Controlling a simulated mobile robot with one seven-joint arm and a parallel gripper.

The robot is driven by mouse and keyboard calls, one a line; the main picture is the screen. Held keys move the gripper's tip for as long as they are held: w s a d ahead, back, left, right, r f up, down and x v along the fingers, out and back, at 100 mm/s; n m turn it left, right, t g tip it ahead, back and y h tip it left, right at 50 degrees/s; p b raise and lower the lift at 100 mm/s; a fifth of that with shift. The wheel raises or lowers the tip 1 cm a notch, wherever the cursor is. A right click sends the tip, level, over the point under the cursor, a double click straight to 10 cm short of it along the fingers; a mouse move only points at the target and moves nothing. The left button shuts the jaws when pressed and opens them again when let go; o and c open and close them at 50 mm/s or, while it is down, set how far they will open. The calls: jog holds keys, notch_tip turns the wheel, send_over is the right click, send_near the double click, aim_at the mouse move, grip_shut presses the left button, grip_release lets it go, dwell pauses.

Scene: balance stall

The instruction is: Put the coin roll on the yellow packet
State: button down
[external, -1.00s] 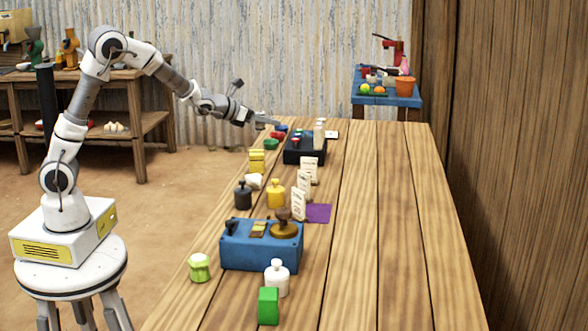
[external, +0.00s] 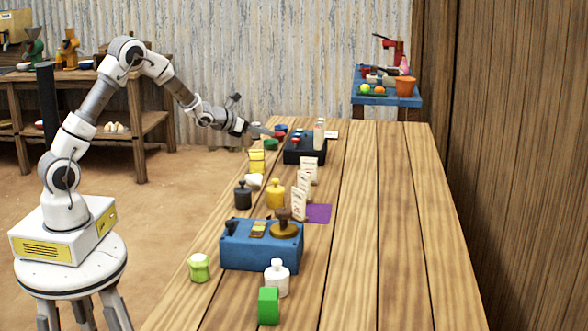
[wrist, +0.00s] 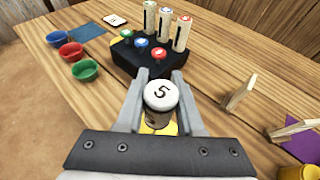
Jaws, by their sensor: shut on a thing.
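My gripper (wrist: 158,88) is shut on the coin roll (wrist: 160,95), a short upright cylinder with a white top marked 5 and a brownish side. The yellow packet (wrist: 150,129) shows just below the roll in the wrist view, mostly hidden by the roll and gripper. In the external view the yellow packet (external: 257,168) stands near the table's left edge, with my gripper (external: 266,133) above and just behind it. The roll is too small to make out clearly there. I cannot tell whether the roll touches the packet.
A black box (wrist: 130,57) with coloured knobs and several tall tubes stands beyond the gripper. Red (wrist: 70,51), green (wrist: 85,70) and blue (wrist: 58,37) bowls lie left of it. White cards (wrist: 240,94) stand to the right. The table's right side (external: 385,230) is clear.

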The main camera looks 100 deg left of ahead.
jog(key=shift+f+b, duration=0.3)
jog(key=shift+f, duration=1.6)
jog(key=shift+f+b, duration=0.25)
jog(key=shift+b, duration=0.1)
jog(key=c, duration=0.5)
grip_release()
jog(key=shift+c, duration=0.2)
jog(key=shift+r, duration=0.15)
jog(key=shift+r+p, duration=0.15)
jog(key=shift+p, duration=0.3)
jog(key=v, duration=1.2)
